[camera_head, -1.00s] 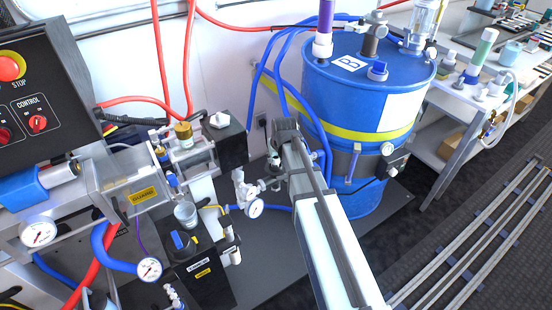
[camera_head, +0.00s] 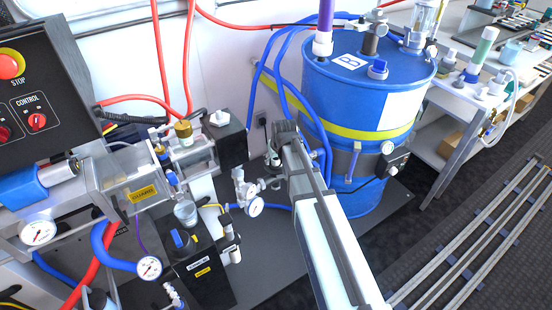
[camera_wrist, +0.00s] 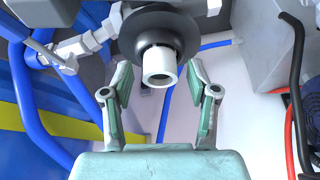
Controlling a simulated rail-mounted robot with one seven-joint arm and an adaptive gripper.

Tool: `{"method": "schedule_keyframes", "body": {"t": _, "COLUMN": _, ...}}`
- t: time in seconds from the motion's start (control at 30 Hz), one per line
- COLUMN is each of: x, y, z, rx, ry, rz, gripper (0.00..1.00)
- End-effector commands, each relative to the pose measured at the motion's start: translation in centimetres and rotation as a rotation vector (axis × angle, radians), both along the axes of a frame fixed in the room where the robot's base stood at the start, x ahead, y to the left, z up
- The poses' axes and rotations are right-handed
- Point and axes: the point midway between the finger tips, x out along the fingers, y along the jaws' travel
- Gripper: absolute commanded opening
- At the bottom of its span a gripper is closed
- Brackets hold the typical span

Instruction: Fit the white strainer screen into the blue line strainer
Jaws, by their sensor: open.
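My gripper (camera_wrist: 158,80) is open in the wrist view, one finger on each side of a short white hollow cylinder (camera_wrist: 159,66). A gap shows between each finger and the cylinder. The cylinder sticks out of a round black collar (camera_wrist: 178,23); it may be the white strainer screen, but I cannot tell for sure. In the head view my gripper (camera_head: 283,132) is left of the blue drum and above the grey pipe fittings, and it partly hides what is under it. I cannot pick out the blue line strainer with certainty in either view.
The blue drum (camera_head: 345,95) stands right of my gripper, with blue hoses (camera_head: 262,85) close by. Grey valve fittings with a gauge (camera_head: 255,206) sit below left. The machine with gauges (camera_head: 140,185) fills the left. A bench (camera_head: 462,98) stands at the right.

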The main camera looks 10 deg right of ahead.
Motion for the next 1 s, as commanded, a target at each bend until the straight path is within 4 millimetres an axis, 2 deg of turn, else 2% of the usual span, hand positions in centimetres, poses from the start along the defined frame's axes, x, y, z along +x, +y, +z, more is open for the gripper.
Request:
{"method": "schedule_keyframes", "body": {"t": 0.27, "x": -0.6, "y": 0.0, "z": 2.0, "rx": 0.0, "ry": -0.002, "rz": 0.0, "gripper": 0.59}}
{"method": "schedule_keyframes", "body": {"t": 0.7, "x": -3.7, "y": -0.4, "z": 9.3, "rx": 0.0, "ry": -0.003, "rz": 0.0, "gripper": 0.59}}
{"method": "schedule_keyframes", "body": {"t": 1.0, "x": -4.6, "y": -0.5, "z": 11.6, "rx": 0.0, "ry": 0.0, "rz": 0.0, "gripper": 0.59}}
